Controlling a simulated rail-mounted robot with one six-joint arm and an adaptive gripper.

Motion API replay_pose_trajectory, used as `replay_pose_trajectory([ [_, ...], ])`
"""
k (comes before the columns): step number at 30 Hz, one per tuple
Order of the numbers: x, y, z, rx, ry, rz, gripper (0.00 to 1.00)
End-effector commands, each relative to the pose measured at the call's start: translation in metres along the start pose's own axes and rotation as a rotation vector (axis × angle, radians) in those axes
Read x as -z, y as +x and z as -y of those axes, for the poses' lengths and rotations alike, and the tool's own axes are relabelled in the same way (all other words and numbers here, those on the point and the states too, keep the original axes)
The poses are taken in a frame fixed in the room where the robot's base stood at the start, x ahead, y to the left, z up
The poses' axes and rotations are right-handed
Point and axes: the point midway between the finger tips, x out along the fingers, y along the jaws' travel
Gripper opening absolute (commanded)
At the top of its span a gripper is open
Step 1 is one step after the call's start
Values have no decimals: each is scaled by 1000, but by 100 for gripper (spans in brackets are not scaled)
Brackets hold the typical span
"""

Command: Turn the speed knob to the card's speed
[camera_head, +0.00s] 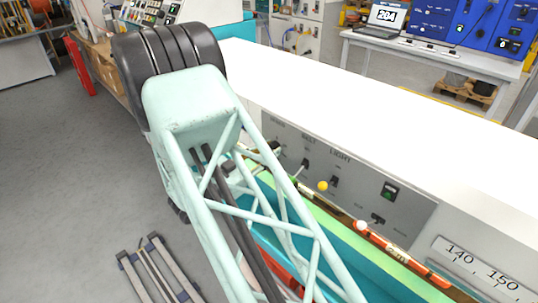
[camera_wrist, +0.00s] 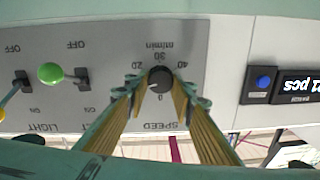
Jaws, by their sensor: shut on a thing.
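The black speed knob (camera_wrist: 159,79) sits on a grey panel in the wrist view, which shows the panel's lettering upside down. In the head view my arm hides the knob and most of the gripper. I cannot make out a speed card in either view.
The head view shows a panel marked LIGHT (camera_head: 355,190), a white worktop (camera_head: 400,125) and a laptop (camera_head: 385,17).

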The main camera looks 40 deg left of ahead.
Motion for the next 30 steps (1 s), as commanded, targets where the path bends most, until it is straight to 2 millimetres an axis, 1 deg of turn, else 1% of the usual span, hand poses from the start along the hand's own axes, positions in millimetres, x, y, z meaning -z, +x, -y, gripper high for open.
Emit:
replay_pose_trajectory([
  [1, -3, 0, 0, 0, 29, -2, 12],
  [30, -5, 0, -3, -2, 620, -24, 12],
])
